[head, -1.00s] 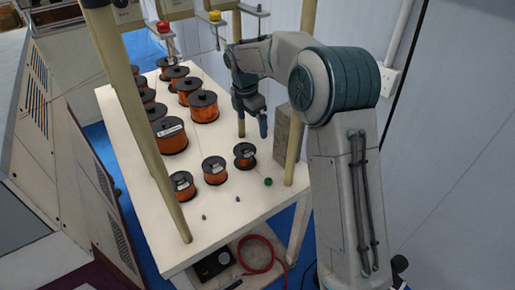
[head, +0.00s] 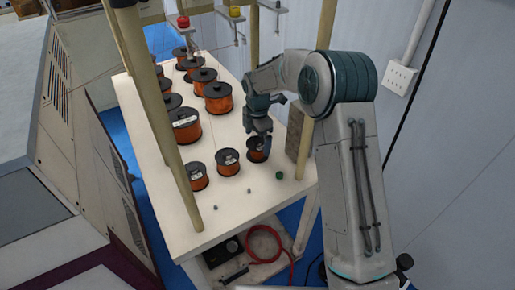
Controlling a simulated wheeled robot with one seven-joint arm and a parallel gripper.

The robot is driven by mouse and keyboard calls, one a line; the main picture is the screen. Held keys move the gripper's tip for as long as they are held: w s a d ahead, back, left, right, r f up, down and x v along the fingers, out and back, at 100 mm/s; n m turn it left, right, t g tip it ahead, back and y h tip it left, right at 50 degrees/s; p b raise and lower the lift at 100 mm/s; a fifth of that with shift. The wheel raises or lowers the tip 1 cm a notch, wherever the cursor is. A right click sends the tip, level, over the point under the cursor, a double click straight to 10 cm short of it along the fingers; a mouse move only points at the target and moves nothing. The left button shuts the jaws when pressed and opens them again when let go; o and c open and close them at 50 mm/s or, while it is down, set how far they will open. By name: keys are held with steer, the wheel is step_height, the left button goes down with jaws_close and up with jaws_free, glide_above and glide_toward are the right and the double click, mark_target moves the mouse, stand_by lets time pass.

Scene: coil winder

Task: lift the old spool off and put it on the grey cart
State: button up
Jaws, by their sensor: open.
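Several copper-wound spools with black flanges stand on the white table (head: 225,208). Three small ones stand in a row near its front: a left one (head: 198,180), a middle one (head: 228,165) and a right one (head: 256,156). My gripper (head: 262,141) is open, pointing down at the right small spool and partly covering it; I cannot tell whether it touches. Nothing marks which spool is the old one. I cannot make out a grey cart in this view.
Larger spools (head: 218,97) stand farther back. Wooden posts (head: 165,115) rise around the table. A grey-brown block (head: 294,130) stands right of my gripper. A green cap (head: 279,175) and small grey pieces lie at the front. A grey machine (head: 75,150) stands left.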

step_height(320, 180, down, 4)
steer(key=shift+r, duration=0.25)
steer(key=shift+c, duration=0.4)
steer(key=c, duration=1)
steer(key=shift+c, duration=0.3)
step_height(320, 180, up, 10)
steer(key=shift+r+b, duration=0.1)
steer(key=shift+b, duration=0.2)
